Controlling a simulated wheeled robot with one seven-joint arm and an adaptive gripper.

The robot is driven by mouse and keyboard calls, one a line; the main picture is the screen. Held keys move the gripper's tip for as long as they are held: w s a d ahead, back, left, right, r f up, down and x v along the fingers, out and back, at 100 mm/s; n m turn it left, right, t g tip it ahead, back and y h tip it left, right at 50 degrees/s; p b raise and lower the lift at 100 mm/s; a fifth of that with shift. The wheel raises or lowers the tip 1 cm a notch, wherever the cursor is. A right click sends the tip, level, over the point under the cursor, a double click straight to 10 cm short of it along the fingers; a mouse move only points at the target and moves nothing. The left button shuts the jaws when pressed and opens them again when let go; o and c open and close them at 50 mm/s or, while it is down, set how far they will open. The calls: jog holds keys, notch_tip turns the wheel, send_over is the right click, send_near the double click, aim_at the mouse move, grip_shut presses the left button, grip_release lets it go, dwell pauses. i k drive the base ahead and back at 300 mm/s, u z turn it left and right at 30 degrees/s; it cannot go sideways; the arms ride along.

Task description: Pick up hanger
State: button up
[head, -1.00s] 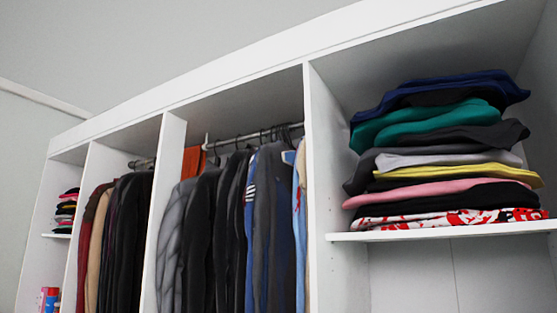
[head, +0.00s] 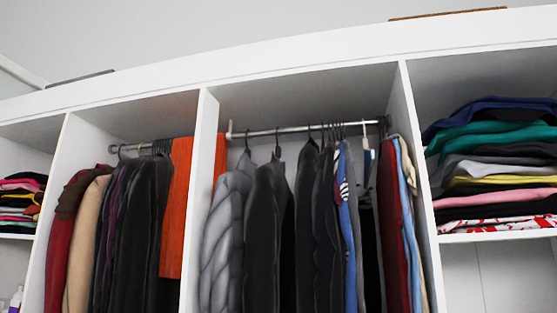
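Several hangers hang from the metal rail (head: 290,130) in the middle compartment, bearing clothes. A dark hanger (head: 277,150) shows at the top of a black jacket (head: 268,235). Another dark hanger (head: 246,148) is at the grey quilted jacket (head: 226,240). A white hanger (head: 365,143) shows farther right. More hooks crowd together between them. In the left compartment, hanger hooks (head: 150,148) are on another rail above dark garments. Most hanger bodies are hidden inside the clothes. My gripper is not in view.
White upright panels (head: 200,190) divide the wardrobe. Folded clothes (head: 495,165) are stacked on the right shelf (head: 500,235), and a smaller stack (head: 20,205) is at the far left. Flat items (head: 447,14) lie on top of the wardrobe. An orange cloth (head: 180,205) hangs beside a divider.

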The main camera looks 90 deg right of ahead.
aim_at(370, 154)
jog(key=i, duration=1.6)
jog(key=z, duration=4.45)
jog(key=i, duration=1.1)
